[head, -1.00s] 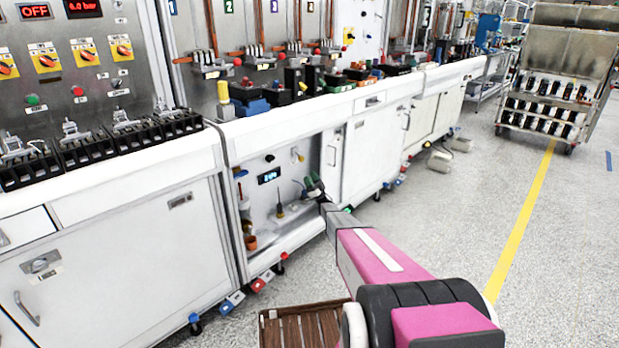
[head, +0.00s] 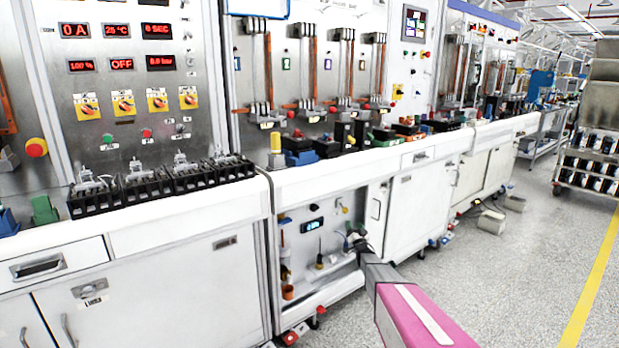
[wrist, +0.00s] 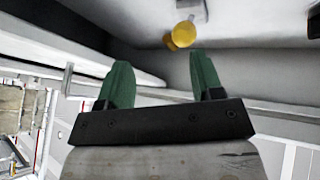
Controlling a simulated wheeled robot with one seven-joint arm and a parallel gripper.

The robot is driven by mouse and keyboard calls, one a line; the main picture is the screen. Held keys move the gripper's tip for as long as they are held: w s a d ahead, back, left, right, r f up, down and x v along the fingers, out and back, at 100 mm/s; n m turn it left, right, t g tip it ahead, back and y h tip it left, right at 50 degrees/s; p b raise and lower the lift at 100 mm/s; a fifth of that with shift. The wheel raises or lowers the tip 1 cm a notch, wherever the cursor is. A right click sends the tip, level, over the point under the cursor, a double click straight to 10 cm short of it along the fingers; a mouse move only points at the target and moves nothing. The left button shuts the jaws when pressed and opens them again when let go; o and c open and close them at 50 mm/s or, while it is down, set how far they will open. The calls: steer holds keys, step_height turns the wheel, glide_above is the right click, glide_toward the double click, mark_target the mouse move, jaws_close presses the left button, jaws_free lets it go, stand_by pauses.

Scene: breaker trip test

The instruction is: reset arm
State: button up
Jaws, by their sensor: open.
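My gripper (head: 353,240) is at the end of my outstretched pink and grey arm, at the right side of an open bay in the white bench (head: 345,185). In the wrist view its two green fingers (wrist: 161,66) are spread apart with nothing between them. A yellow round knob (wrist: 182,37) on a pale mount shows beyond the fingertips, apart from them. The fingertips are small and partly hidden by the arm in the head view.
The bay holds a blue display (head: 312,225), a screwdriver-like tool (head: 319,250) and an orange cup (head: 288,292). Black breakers (head: 163,183) line the left bench top under a panel with red readouts (head: 122,47). Open floor (head: 500,270) lies to the right, with a cart (head: 590,165).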

steer(key=s+a+g+h, duration=0.2)
steer(key=s+g, duration=0.9)
steer(key=s, duration=1.4)
steer(key=s+a+r+n+g+h, duration=0.1)
steer(key=s+g, duration=1)
steer(key=s, duration=1.5)
steer(key=shift+a+h, duration=0.5)
steer(key=shift+h, duration=0.4)
